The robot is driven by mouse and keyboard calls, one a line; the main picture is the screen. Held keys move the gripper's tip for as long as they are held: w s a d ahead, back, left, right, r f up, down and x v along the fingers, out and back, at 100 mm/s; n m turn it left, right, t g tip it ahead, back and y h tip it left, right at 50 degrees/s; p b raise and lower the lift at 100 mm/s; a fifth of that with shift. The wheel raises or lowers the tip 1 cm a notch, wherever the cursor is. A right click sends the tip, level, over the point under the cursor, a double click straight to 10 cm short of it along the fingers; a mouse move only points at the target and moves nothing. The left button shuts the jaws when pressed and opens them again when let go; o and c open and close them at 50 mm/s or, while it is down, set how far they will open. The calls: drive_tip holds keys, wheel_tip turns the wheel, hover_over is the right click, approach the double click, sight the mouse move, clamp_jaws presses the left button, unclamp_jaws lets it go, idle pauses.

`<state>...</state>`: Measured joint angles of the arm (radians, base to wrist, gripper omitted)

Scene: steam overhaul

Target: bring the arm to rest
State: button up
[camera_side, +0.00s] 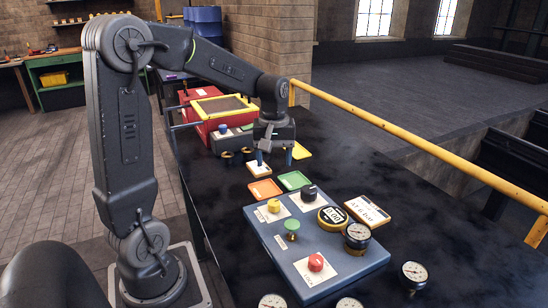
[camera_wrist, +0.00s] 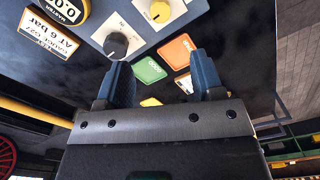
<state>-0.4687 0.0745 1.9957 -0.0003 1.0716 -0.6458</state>
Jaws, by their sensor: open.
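My gripper (camera_side: 273,158) hangs over the dark bench at the end of my bent arm, fingers pointing down. Its two blue fingers stand apart with nothing between them, which the wrist view also shows (camera_wrist: 163,76). Below and around it lie coloured pads: a white one (camera_side: 258,172), an orange one (camera_side: 264,190), a green one (camera_side: 294,181) and a yellow one (camera_side: 302,151). In the wrist view the green pad (camera_wrist: 149,70) and orange pad (camera_wrist: 178,50) show beyond the fingers. I cannot tell the exact height of the fingertips above the pads.
A blue panel (camera_side: 272,239) with knobs, a gauge and a round display stands nearer the camera. Several loose gauges (camera_side: 413,274) lie around it. Behind my gripper are a dark box (camera_side: 222,143) and a red-and-yellow tray (camera_side: 195,109). A yellow rail (camera_side: 420,143) edges the bench.

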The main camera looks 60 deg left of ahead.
drive_tip(key=shift+d, duration=0.1)
drive_tip(key=s+d+r+m+t, duration=0.2)
drive_tip(key=s+d+m, duration=0.4)
drive_tip(key=d, duration=0.2)
drive_tip(key=s+d+r+m+t, duration=0.3)
drive_tip(key=s+d+m, duration=0.3)
drive_tip(key=d, duration=0.2)
drive_tip(key=shift+s+r+m+t, duration=0.25)
drive_tip(key=shift+s+m+t, duration=0.05)
drive_tip(key=shift+s+m, duration=0.1)
